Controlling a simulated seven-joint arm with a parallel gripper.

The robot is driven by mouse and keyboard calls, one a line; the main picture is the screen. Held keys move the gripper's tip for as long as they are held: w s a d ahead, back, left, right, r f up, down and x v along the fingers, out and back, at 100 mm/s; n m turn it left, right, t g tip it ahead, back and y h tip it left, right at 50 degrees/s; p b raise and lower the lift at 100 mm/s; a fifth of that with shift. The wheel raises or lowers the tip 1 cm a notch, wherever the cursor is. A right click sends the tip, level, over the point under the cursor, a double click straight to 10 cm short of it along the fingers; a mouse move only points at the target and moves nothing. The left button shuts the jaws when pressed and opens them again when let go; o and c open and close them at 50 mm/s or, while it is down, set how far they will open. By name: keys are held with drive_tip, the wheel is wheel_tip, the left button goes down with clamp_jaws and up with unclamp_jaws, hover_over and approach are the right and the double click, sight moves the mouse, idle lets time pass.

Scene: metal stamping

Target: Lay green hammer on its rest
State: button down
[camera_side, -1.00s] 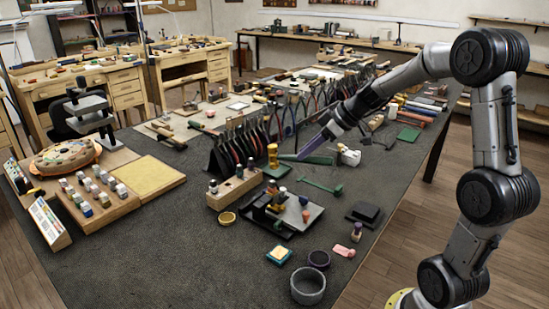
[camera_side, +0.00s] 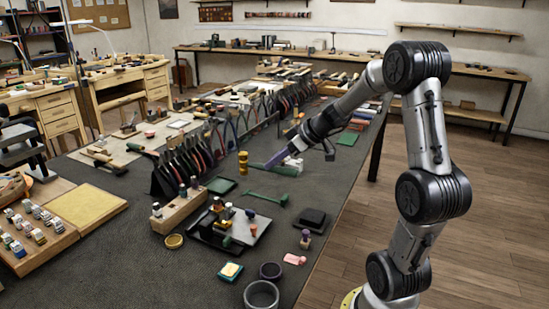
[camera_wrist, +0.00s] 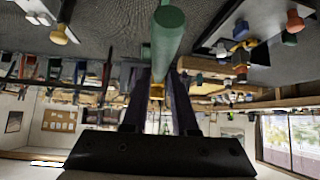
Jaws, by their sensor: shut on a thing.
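My gripper (camera_side: 270,163), with dark purple fingers, is shut on the green handle of the green hammer (camera_side: 277,169). It holds the hammer above the dark mat, roughly level. In the wrist view the thick green handle end (camera_wrist: 166,35) points toward the camera between the fingers (camera_wrist: 160,95); the hammer's head is hidden or too small to make out. A thin green piece (camera_side: 267,197) with raised ends lies on the mat just in front of and below the gripper. It looks like the rest, but I cannot be sure.
A yellow post (camera_side: 243,163) stands left of the fingertips. A plier rack (camera_side: 178,170) is farther left. A metal tray with small coloured tools (camera_side: 228,226) and a black block (camera_side: 311,217) sit in front. Bare mat lies around the green piece.

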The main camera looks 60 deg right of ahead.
drive_tip(key=shift+f, duration=2.9)
drive_tip(key=shift+f, duration=0.5)
drive_tip(key=c, duration=0.6)
unclamp_jaws()
drive_tip(key=shift+f, duration=0.1)
